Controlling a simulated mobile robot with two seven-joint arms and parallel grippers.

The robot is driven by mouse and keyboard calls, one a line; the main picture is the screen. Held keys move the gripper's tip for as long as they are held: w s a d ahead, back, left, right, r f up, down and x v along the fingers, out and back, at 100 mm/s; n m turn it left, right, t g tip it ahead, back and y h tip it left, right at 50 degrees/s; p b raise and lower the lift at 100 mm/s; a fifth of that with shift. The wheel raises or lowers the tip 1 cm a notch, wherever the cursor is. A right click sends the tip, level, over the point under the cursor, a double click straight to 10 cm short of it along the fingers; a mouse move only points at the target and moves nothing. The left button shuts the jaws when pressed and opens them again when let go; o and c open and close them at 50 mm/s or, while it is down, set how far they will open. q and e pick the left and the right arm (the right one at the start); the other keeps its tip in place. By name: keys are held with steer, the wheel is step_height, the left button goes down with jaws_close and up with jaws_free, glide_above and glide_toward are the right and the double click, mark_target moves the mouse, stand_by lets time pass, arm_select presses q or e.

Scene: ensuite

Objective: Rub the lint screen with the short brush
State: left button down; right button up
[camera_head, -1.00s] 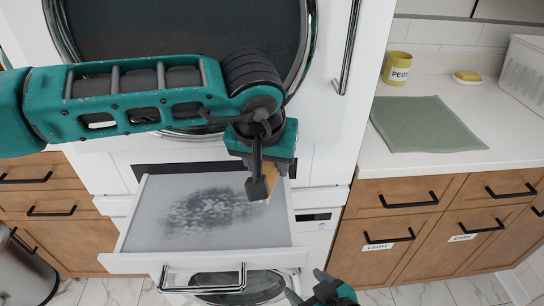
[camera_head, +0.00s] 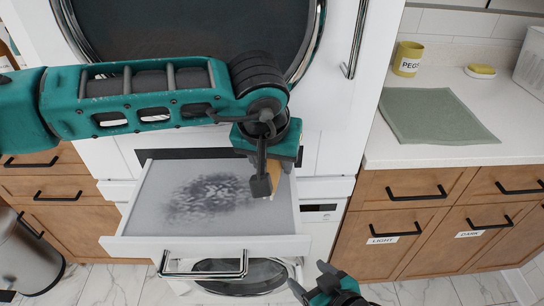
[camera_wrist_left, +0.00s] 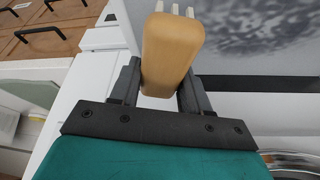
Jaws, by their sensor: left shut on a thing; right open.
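The lint screen (camera_head: 165,215) is a pale flat panel in a pulled-out white drawer, with a dark patch of lint (camera_head: 210,196) across its middle. My left gripper (camera_head: 268,183) is over the right part of the screen. It is shut on the short brush, whose tan wooden body (camera_wrist_left: 172,50) and pale bristle tufts show in the left wrist view. In the head view the brush is mostly hidden behind the gripper; I cannot tell if its bristles touch the screen. My right gripper (camera_head: 318,284) is open and empty, low in front of the drawer's right side.
The drawer has a metal bar handle (camera_head: 203,275) at its front. The white machine with a round door (camera_head: 190,40) stands behind. On the right counter are a grey-green cloth (camera_head: 438,116), a yellow PEGS cup (camera_head: 408,58) and a yellow soap (camera_head: 481,71). A metal bin (camera_head: 32,255) stands left.

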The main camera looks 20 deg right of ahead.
mark_target(235, 177)
arm_select(q)
steer(key=shift+f+b, duration=0.9)
steer(key=shift+f, duration=0.05)
steer(key=shift+a, duration=0.1)
steer(key=shift+w+a+r+b, duration=0.1)
steer(key=shift+w+a+b, duration=0.15)
steer(key=shift+a, duration=0.55)
steer(key=shift+w+a+r+b, duration=0.1)
steer(key=shift+w+a+b, duration=0.15)
steer(key=shift+a, duration=0.55)
steer(key=shift+w+a+f+b, duration=0.1)
steer(key=shift+w+a+b, duration=0.1)
steer(key=shift+a, duration=0.2)
steer(key=shift+w+a+f+b, duration=0.1)
steer(key=shift+a+b, duration=0.1)
steer(key=shift+a, duration=0.2)
steer(key=shift+w+a+b, duration=0.2)
steer(key=shift+a+b, duration=0.15)
steer(key=shift+a, duration=0.7)
steer(key=shift+w+a+b, duration=0.2)
steer(key=shift+w+a, duration=0.05)
steer(key=shift+a, duration=0.5)
steer(key=shift+w+a+b, duration=0.15)
steer(key=shift+w+a, duration=0.05)
steer(key=shift+a, duration=0.5)
steer(key=shift+a, duration=0.1)
